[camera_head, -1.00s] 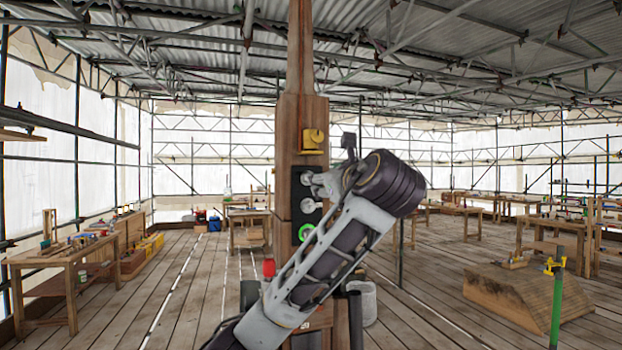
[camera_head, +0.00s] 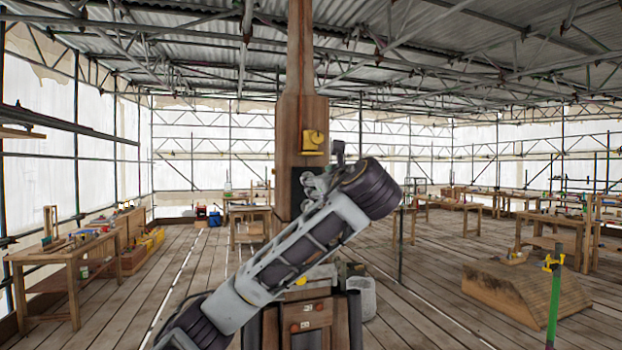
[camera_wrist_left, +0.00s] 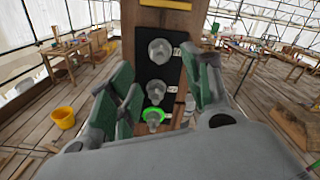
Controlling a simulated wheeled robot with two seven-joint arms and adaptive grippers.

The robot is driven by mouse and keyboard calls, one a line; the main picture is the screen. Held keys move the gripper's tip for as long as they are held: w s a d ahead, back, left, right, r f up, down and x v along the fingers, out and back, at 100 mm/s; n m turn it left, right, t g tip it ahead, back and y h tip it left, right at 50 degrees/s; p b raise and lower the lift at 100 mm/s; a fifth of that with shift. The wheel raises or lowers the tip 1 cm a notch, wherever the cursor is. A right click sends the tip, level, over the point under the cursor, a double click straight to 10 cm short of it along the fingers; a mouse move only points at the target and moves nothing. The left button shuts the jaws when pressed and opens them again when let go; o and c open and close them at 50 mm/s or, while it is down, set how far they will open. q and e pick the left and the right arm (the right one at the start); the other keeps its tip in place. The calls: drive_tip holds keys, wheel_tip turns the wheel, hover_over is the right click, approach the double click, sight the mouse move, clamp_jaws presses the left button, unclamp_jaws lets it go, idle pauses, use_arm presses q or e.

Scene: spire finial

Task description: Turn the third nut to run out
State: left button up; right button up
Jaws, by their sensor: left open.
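A black plate (camera_wrist_left: 157,61) on the wooden post (camera_head: 301,120) carries three grey nuts in a column. In the left wrist view these are the top nut (camera_wrist_left: 159,51), the middle nut (camera_wrist_left: 155,89) and the bottom nut (camera_wrist_left: 153,116), which has a bright green ring (camera_wrist_left: 151,112) around it. My left gripper (camera_wrist_left: 158,72) is open, its two green-padded fingers spread to either side of the column. I cannot tell whether they touch a nut. In the head view my left arm hides most of the plate and the green ring. My right gripper is not in view.
A yellow fitting (camera_head: 314,142) sits on the post above the plate. A yellow bucket (camera_wrist_left: 63,118) stands on the plank floor to the left. Workbenches (camera_head: 72,260) line the left side, and a wooden block (camera_head: 527,293) lies on the right.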

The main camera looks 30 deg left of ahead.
use_arm(q)
drive_tip(key=p+x, duration=0.2)
drive_tip(key=x, duration=0.6)
drive_tip(key=shift+w+a, duration=0.1)
drive_tip(key=c, duration=1)
